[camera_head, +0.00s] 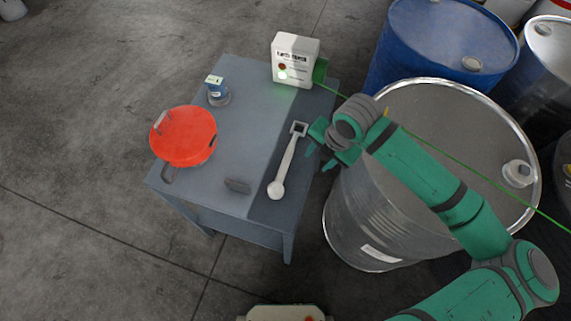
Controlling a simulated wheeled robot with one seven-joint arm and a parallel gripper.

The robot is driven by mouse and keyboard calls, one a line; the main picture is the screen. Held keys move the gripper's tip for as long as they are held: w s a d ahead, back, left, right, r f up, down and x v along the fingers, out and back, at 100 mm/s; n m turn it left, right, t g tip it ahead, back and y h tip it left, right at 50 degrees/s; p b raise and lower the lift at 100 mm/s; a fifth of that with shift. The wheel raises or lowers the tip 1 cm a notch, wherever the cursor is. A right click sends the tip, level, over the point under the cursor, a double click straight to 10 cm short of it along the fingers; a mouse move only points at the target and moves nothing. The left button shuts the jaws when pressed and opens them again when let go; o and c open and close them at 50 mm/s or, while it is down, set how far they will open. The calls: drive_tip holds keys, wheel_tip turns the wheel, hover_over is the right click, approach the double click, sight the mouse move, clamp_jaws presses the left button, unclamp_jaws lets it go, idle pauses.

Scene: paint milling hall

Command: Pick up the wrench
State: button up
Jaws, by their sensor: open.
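The wrench (285,168) is a pale grey tool with a square open frame at its far end and a rounded knob at its near end. It lies on the right part of the grey-blue table (232,125). My gripper (319,157) is green and open. It hangs just right of the wrench's upper half, by the table's right edge, and looks empty. I cannot tell its exact height above the table.
A steel drum (375,215) stands close right, under my arm. A blue drum (440,45) stands behind.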

sight(287, 161)
drive_tip(key=a+r+n+g, duration=0.1)
drive_tip(key=a+r+n, duration=0.35)
drive_tip(key=a, duration=0.25)
drive_tip(key=shift+m, duration=0.25)
drive_tip(key=shift+w+a+f, duration=0.3)
drive_tip(key=shift+f, duration=1.3)
drive_tip(key=shift+w+a+f, duration=0.35)
drive_tip(key=shift+f, duration=1.25)
drive_tip(key=shift+w+a+f, duration=0.3)
drive_tip(key=shift+f, duration=1.3)
clamp_jaws()
